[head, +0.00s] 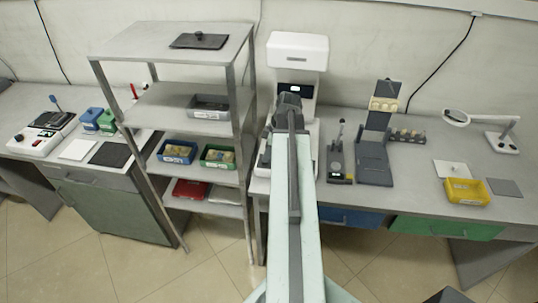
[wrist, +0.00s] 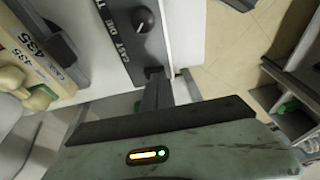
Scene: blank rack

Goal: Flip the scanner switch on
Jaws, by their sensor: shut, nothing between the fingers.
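The scanner (head: 298,48) is a tall white machine in the middle of the bench in the head view, with a small lit screen on its front. My arm reaches up to it and covers much of its lower front. My gripper (head: 289,100) is in front of it, below the screen. In the wrist view my gripper (wrist: 156,88) is shut and empty, its tips close to the lower end of a dark lettered panel (wrist: 122,40) with a round black knob (wrist: 143,20). A small dark part sits at the tips; I cannot tell whether it is the switch or whether they touch.
A grey shelf rack (head: 160,105) with bins stands close left of my arm. On the right of the bench are a dark stand (head: 374,165), a yellow bin (head: 466,192) and a magnifier lamp (head: 456,117). In the wrist view, a labelled block (wrist: 35,45) is at the left.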

